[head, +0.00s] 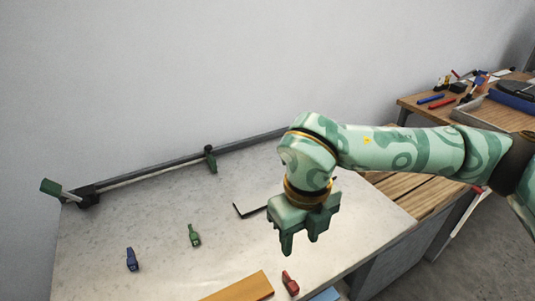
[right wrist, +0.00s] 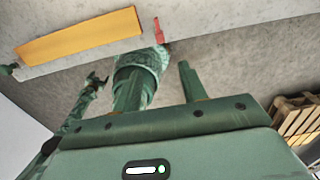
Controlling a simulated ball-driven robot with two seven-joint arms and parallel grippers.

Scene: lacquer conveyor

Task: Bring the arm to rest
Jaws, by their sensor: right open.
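My right arm comes in from the right in the head view, green with a swirl pattern. Its gripper (head: 300,244) hangs with the fingers pointing down above the front right part of the grey stone-like table (head: 110,235). The two fingers are apart, with nothing held between them. In the right wrist view the fingers of the same gripper (right wrist: 160,78) are also spread, with my own mottled green body parts behind them. My left gripper does not show in the head view.
A red clip (head: 290,284) and an orange board (head: 240,288) lie near the gripper. A green clip (head: 194,235) and a blue clip (head: 131,259) lie farther left. A rail (head: 150,174) runs along the back. A wooden desk (head: 420,104) stands behind right.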

